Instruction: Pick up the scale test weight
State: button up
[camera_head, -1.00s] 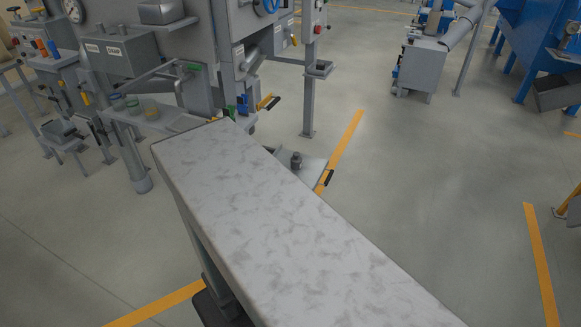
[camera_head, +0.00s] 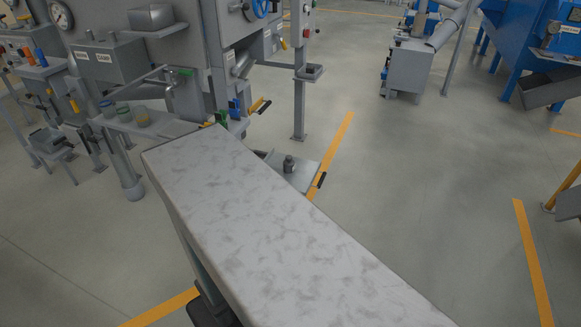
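The scale test weight (camera_head: 289,163) appears as a small dark grey knobbed piece standing upright on a low flat grey platform (camera_head: 306,178). It is just beyond the right edge of the marbled benchtop, and the benchtop's edge hides part of the platform. My gripper is not in view, so I cannot see its state. Nothing is touching the weight from above.
A long pale marbled benchtop (camera_head: 270,235) fills the near middle. Grey machinery with a shelf of jars (camera_head: 143,118) stands at the upper left. A thin post (camera_head: 299,105) rises behind the platform. Open floor (camera_head: 420,170) with yellow lines lies to the right.

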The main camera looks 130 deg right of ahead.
aim_at(289, 163)
jog(key=z, duration=0.2)
jog(key=k, duration=0.2)
jog(key=z, duration=3)
jog(key=k, duration=0.65)
jog(key=u, duration=0.2)
jog(key=i, duration=0.7)
jog(key=u, duration=0.1)
